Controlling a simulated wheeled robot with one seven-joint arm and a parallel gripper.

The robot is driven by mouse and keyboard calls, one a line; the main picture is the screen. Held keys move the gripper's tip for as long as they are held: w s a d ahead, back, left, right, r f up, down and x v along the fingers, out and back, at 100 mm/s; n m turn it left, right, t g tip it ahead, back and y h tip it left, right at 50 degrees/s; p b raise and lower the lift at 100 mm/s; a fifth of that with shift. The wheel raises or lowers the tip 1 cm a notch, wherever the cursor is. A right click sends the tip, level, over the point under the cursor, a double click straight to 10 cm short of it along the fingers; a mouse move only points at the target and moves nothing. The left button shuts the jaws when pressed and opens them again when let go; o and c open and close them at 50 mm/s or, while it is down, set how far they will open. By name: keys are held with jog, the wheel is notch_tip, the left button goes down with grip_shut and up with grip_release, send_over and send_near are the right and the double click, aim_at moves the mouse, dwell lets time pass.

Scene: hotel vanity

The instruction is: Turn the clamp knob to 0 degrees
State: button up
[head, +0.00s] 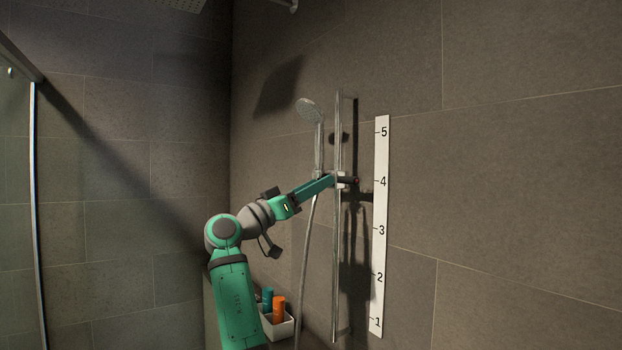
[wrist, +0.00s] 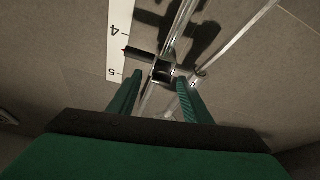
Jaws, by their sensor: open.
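The clamp (head: 341,180) sits on the vertical shower rail (head: 337,255), near the 4 mark of the white scale strip (head: 380,208). A dark bar (head: 353,181) sticks out from it toward the strip. I cannot tell whether this bar is the knob's own handle. In the wrist view, the clamp's dark block (wrist: 162,70) lies just ahead of and between my fingertips, and the dark bar (wrist: 138,54) points left. My gripper (wrist: 159,78) is open, one finger to each side of the block. Contact cannot be made out. The knob's angle is not readable.
The hand shower (head: 307,108) stands upright left of the rail, and its hose (head: 304,255) hangs below. A white caddy (head: 284,328) with an orange bottle (head: 279,308) and a teal bottle (head: 267,299) is low by my arm. The tiled wall right of the strip is clear.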

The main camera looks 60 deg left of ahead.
jog(key=shift+w+a+r, duration=0.25)
jog(key=shift+w, duration=0.15)
jog(key=shift+w+d, duration=0.1)
jog(key=c, duration=1.1)
jog(key=shift+o, duration=0.2)
jog(key=n+g+y, duration=0.1)
jog(key=n+g, duration=0.1)
jog(key=n, duration=0.5)
jog(key=r+n+g+y, duration=0.1)
jog(key=n+g+y, duration=0.1)
jog(key=n, duration=0.5)
jog(key=d+n+g+y, duration=0.1)
jog(key=n+g, duration=0.1)
jog(key=n, duration=0.5)
jog(key=shift+r+y, duration=0.3)
jog(key=shift+y, duration=0.1)
jog(key=shift+g, duration=0.3)
